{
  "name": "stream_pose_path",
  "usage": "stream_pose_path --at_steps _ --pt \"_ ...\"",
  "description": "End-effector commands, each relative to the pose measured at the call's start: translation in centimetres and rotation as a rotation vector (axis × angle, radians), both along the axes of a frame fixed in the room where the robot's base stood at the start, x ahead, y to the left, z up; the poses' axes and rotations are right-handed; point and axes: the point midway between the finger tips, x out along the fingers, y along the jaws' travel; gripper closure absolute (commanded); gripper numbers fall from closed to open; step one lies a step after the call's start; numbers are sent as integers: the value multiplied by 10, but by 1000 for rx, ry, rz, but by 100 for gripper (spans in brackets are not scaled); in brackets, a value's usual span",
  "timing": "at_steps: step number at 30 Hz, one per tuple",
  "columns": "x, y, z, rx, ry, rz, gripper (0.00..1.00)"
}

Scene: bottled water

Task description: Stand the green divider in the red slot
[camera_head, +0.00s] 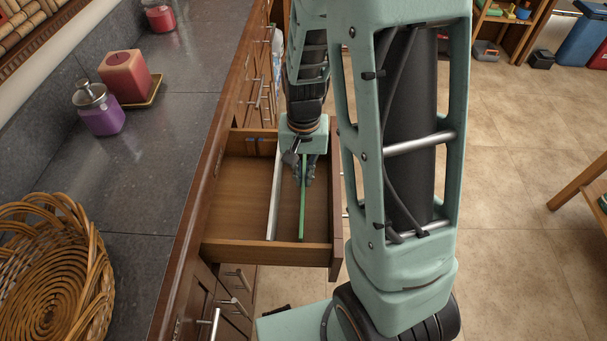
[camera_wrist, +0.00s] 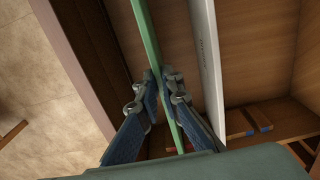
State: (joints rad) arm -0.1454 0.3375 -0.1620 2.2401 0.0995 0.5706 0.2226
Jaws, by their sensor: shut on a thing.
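The green divider (camera_head: 302,215) is a long thin strip inside or just above the open wooden drawer (camera_head: 240,205). It stands on edge and runs lengthwise, right of a white divider (camera_head: 273,200) and roughly parallel to it. My gripper (camera_head: 304,170) is shut on the green divider near its far part. In the wrist view, the fingers (camera_wrist: 160,88) pinch the green divider (camera_wrist: 148,35) from both sides, with the white divider (camera_wrist: 207,65) to the right. Small reddish and blue marks (camera_wrist: 258,117) show at one drawer wall.
The drawer's right side wall (camera_head: 335,215) is close beside the green divider. Left of the white divider the drawer is bare. The counter on the left holds a wicker basket (camera_head: 55,265), a purple jar (camera_head: 98,110) and a red candle (camera_head: 126,77).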

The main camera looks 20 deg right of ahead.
Motion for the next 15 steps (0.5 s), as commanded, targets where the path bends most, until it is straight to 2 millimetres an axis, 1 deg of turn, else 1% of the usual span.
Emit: stream_pose_path --at_steps 15 --pt "0 0 -14 0 0 0 100"
